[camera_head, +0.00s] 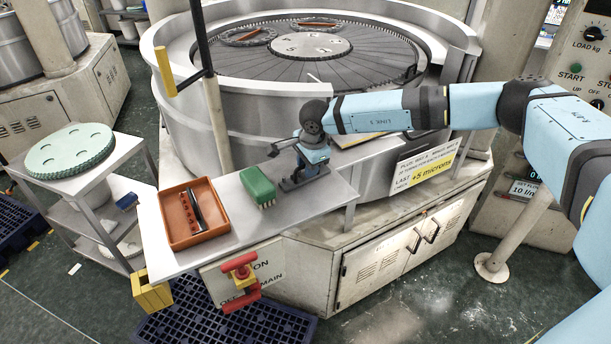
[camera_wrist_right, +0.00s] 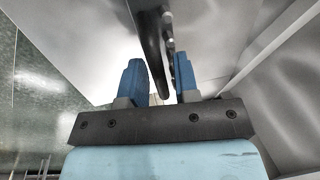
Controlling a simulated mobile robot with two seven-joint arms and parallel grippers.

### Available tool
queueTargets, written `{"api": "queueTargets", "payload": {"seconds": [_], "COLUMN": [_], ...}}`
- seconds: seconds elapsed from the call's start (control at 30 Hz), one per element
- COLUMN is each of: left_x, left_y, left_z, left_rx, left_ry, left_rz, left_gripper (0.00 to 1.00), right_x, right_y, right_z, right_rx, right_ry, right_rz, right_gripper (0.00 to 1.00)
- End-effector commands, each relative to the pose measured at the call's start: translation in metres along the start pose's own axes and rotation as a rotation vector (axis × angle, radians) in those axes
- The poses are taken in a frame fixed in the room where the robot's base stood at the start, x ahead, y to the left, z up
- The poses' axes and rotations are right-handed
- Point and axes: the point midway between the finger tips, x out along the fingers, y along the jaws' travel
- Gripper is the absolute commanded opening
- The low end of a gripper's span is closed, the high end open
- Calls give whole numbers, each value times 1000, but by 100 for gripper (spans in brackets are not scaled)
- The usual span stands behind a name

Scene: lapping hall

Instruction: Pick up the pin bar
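My right gripper (camera_head: 303,170) points down over the metal shelf, right of the green brush. In the right wrist view its two blue fingers (camera_wrist_right: 160,80) stand apart. A dark bar with small shiny pins (camera_wrist_right: 154,45), which looks like the pin bar, runs into the space between them, nearer the right finger. A gap shows between the bar and the left finger; contact on the right side cannot be told. In the head view the gripper hides much of what is beneath it. My left gripper is out of view.
The green brush (camera_head: 258,187) and an orange tray (camera_head: 178,238) holding a dark, silver-edged strip stand left of the gripper on the shelf (camera_head: 328,192). The round lapping machine wall (camera_head: 265,125) rises behind. A thin dark post (camera_head: 203,40) stands behind the shelf.

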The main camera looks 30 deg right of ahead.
Motion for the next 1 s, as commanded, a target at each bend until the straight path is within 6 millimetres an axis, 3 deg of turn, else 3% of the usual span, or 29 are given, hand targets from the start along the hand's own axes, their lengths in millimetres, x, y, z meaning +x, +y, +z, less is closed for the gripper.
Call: {"api": "queueTargets", "payload": {"seconds": [0.03, 0.1, 0.13, 0.67, 0.87, 1.0], "left_x": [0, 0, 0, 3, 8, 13], "left_y": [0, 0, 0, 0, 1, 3], "left_z": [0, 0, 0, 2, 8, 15], "left_rx": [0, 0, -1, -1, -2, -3], "left_ry": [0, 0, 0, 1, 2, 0], "left_rz": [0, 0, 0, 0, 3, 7], "left_gripper": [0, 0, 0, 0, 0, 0], "right_x": [0, 0, 0, -12, -43, -79], "right_y": [0, 0, 0, -3, -10, -17], "right_z": [0, 0, 0, 0, 0, 0], "right_rx": [0, 0, 0, 1, 0, 0], "right_ry": [0, 0, 0, 0, -1, -2], "right_rz": [0, 0, 0, -2, -5, -7], "right_gripper": [17, 1, 0, 0, 0, 0]}}
